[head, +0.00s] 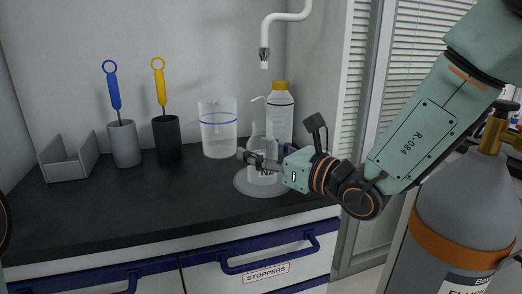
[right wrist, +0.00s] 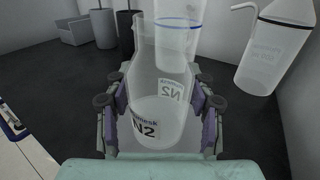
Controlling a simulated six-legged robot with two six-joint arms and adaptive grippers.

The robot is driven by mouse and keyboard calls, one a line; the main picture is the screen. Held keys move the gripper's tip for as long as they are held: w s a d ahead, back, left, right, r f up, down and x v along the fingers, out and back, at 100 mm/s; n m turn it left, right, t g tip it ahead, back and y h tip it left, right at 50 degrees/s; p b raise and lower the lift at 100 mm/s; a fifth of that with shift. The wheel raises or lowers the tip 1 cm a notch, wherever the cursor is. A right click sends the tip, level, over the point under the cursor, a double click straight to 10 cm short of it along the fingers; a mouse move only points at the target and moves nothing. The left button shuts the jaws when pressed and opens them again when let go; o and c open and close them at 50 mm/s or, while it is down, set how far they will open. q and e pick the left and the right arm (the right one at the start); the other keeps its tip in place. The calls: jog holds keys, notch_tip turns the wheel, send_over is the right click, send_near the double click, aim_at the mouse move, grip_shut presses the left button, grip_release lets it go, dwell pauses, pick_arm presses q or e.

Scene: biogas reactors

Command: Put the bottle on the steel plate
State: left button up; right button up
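A clear bottle (head: 262,150) with a white N2 label stands upright over the round steel plate (head: 243,187); its base looks to be on the plate or very close above it. My left gripper is not in view.
A white wash bottle with a yellow cap (head: 280,110) and a clear beaker (head: 218,140) stand close behind. Grey (head: 124,145) and black (head: 167,140) brush holders and a grey tray (head: 68,165) are left. A gas cylinder (head: 465,200) stands right. The front-left counter is clear.

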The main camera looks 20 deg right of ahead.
jog(key=o, duration=0.3)
jog(key=shift+d, duration=0.15)
jog(key=shift+o, duration=0.2)
